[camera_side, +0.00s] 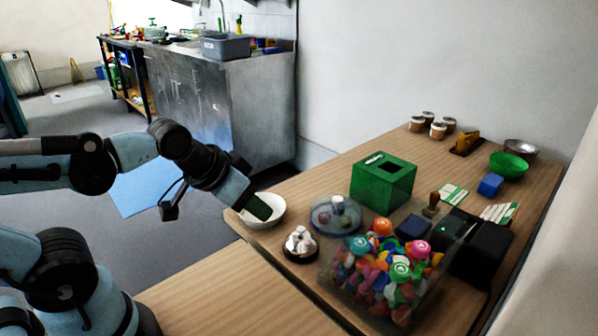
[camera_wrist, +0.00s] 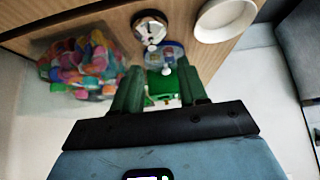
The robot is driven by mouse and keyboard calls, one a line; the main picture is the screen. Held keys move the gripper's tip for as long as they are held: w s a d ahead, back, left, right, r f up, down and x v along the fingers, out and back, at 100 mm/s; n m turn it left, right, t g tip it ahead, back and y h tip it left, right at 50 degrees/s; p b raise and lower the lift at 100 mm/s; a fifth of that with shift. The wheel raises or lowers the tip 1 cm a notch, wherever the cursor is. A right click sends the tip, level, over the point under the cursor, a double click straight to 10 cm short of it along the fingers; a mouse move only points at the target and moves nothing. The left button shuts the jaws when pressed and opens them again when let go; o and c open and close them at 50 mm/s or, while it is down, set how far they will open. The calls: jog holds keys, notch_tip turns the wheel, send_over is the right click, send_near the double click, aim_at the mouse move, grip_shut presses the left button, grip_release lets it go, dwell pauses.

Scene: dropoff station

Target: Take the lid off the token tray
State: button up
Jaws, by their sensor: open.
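A round, bluish see-through lid with a knob (camera_side: 335,214) sits on the wooden table, left of the green box. I cannot make out the token tray's rim under it. In the wrist view the round lid (camera_wrist: 176,50) shows beyond and between my fingertips. My gripper (camera_side: 258,207) is at the table's near left corner, above or in front of the white bowl, left of the lid and apart from it. In the wrist view my gripper (camera_wrist: 159,66) has its green fingers spread, with nothing held between them.
A silver bell (camera_side: 300,244) and white bowl (camera_side: 265,214) stand near the lid. A clear bin of colourful pieces (camera_side: 385,275) stands in front. A green slotted box (camera_side: 383,184), stamp (camera_side: 432,204) and black device (camera_side: 482,246) stand farther right.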

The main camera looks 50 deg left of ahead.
jog(key=shift+o, duration=1.2)
jog(key=w+r+m+g, duration=0.25)
jog(key=w+r, duration=0.35)
jog(key=w, duration=0.4)
jog(key=m+g, duration=0.2)
jog(key=g, duration=0.1)
send_over(337, 198)
jog(key=shift+h, duration=0.3)
jog(key=f, duration=0.8)
jog(key=shift+s+f, duration=0.4)
jog(key=shift+w+f, duration=0.15)
jog(key=shift+f, duration=1.35)
jog(key=shift+w+f, duration=0.15)
jog(key=shift+f, duration=1.3)
